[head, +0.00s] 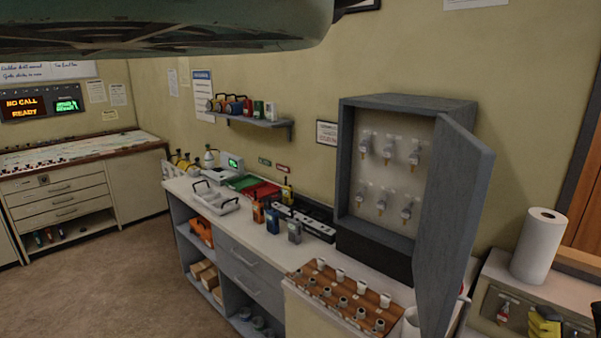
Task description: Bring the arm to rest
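A large grey-green rounded body fills the top left of the head view, very close to the camera; it seems to be part of my own arm. My gripper and its fingers are not in the picture, so I cannot see whether they hold anything. No part of the arm shows touching the counter (330,262) or the open grey key cabinet (408,105).
The cabinet door (458,225) stands open toward me. Radios (272,221), trays (218,199) and a wooden peg board (335,300) crowd the counter. A wall shelf (250,121) holds several items. A paper roll (538,245) stands right. Floor (110,285) at left is clear.

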